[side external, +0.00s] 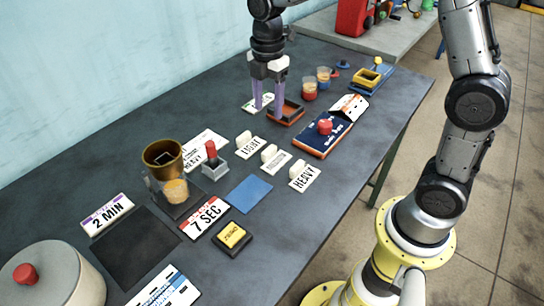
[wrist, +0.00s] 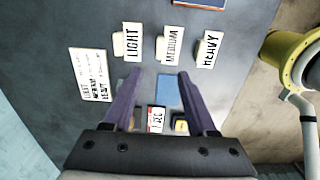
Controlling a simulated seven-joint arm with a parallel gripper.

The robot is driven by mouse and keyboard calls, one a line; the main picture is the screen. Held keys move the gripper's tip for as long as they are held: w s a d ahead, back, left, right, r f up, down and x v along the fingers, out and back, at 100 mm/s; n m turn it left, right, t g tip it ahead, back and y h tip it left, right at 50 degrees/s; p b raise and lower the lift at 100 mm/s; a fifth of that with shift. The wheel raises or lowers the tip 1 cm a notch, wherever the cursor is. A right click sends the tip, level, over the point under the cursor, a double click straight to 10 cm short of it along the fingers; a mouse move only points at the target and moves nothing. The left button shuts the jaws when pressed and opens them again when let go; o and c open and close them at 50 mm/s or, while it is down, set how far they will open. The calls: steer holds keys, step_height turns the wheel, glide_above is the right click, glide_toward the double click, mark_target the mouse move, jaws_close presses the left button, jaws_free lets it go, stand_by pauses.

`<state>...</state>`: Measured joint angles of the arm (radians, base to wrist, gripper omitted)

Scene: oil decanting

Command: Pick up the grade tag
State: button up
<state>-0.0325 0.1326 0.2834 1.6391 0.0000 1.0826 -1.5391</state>
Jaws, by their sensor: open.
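Three white tags with raised cream grips lie in a row on the dark table: LIGHT (side external: 250,147), MEDIUM (side external: 275,161) and HEAVY (side external: 303,176). Which one is the grade tag, I cannot tell. The wrist view shows the LIGHT (wrist: 131,43), MEDIUM (wrist: 171,46) and HEAVY (wrist: 208,49) tags beyond the fingertips. My gripper (side external: 268,109) is open and empty above the table, apart from all three tags. In the side view its purple fingers partly cover an orange-rimmed tray. In the wrist view the fingers (wrist: 158,74) are spread wide.
A blue square (side external: 251,194) lies clear near the tags. A red-knobbed block (side external: 215,165), a brass pot (side external: 162,158) and a 7 SEC card (side external: 205,217) stand nearby. Behind are the tray (side external: 287,112), small cups (side external: 309,90) and a blue panel with a red button (side external: 325,127).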

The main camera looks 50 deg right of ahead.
mark_target(269, 149)
step_height(269, 149, down, 14)
steer(key=shift+r, duration=0.1)
stand_by(0.5)
jaws_close()
stand_by(0.3)
